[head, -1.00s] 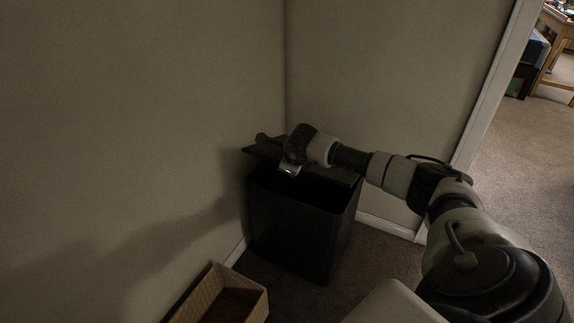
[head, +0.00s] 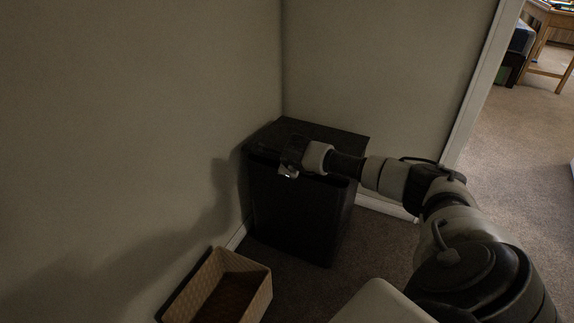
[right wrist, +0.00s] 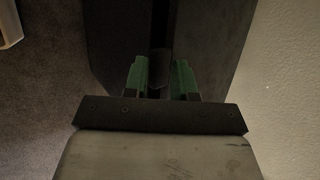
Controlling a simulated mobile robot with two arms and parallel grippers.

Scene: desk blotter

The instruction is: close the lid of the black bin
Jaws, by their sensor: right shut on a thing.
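The black bin (head: 298,212) stands in the corner, against the wall. Its lid (head: 318,135) lies over the top, and no dark opening shows in the head view; a dark gap between lid and body shows in the right wrist view. My right gripper (head: 289,170) is at the lid's front edge. In the right wrist view its green fingers (right wrist: 161,80) are shut on a dark piece at the lid's edge, though the contact is hard to see in the dark. My left gripper is not in view.
A wicker basket (head: 222,290) sits on the carpet in front of the bin, by the left wall. Walls stand close on the bin's left and back. A white door frame (head: 476,90) and open carpet lie to the right.

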